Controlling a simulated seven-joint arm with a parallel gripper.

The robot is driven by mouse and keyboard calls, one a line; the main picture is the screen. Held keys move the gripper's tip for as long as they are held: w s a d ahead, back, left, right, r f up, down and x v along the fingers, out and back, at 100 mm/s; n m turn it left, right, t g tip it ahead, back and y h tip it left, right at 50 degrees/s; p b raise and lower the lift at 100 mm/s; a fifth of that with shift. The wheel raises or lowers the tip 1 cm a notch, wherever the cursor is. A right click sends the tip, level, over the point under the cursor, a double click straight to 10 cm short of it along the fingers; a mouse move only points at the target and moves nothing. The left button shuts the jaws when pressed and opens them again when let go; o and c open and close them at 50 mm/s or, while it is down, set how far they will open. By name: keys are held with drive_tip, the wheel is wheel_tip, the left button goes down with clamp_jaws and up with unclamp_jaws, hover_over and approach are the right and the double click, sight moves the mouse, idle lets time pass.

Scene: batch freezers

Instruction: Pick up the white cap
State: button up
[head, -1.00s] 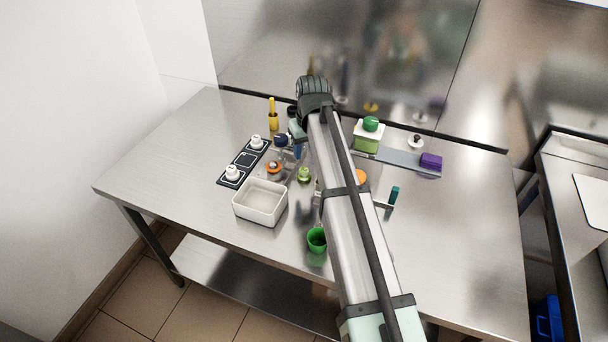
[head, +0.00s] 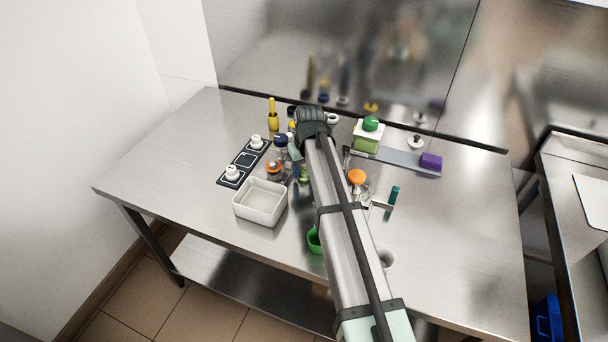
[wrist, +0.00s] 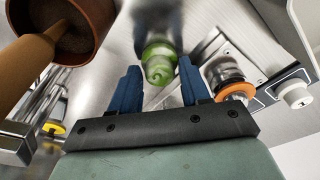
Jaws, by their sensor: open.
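Two white caps, one near (head: 232,173) and one far (head: 256,141), stand on a dark panel (head: 244,160) left of my arm; I cannot tell which the task means. In the wrist view one white cap (wrist: 297,94) shows at the right, outside my jaws. My gripper (wrist: 159,66) is open, with its blue fingers apart. A green, rounded piece (wrist: 159,65) shows between the fingertips, and nothing is visibly gripped. In the head view my wrist hides the fingers.
An orange-ringed metal piece (wrist: 231,83) lies just right of my right finger. A brown round vessel (wrist: 75,30) is at the upper left. A white bin (head: 260,204) and a green cup (head: 314,241) stand near the table's front. The table's left part is clear.

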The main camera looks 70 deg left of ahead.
sight(301, 171)
drive_tip(key=shift+c, duration=0.3)
drive_tip(key=c, duration=0.7)
drive_tip(key=shift+c, duration=0.2)
drive_tip(key=shift+r, duration=0.1)
drive_tip(key=shift+r, duration=0.2)
wheel_tip(301, 171, up, 9)
drive_tip(key=s+d+r+n, duration=0.1)
drive_tip(key=s+d+n, duration=0.1)
drive_tip(key=s, duration=0.6)
drive_tip(key=s+d+n, duration=0.2)
drive_tip(key=s+d, duration=0.2)
drive_tip(key=s, duration=0.3)
drive_tip(key=shift+s+d+r+n+g, duration=0.15)
drive_tip(key=shift+s+r+n+g, duration=0.15)
drive_tip(key=shift+s+r+g, duration=0.1)
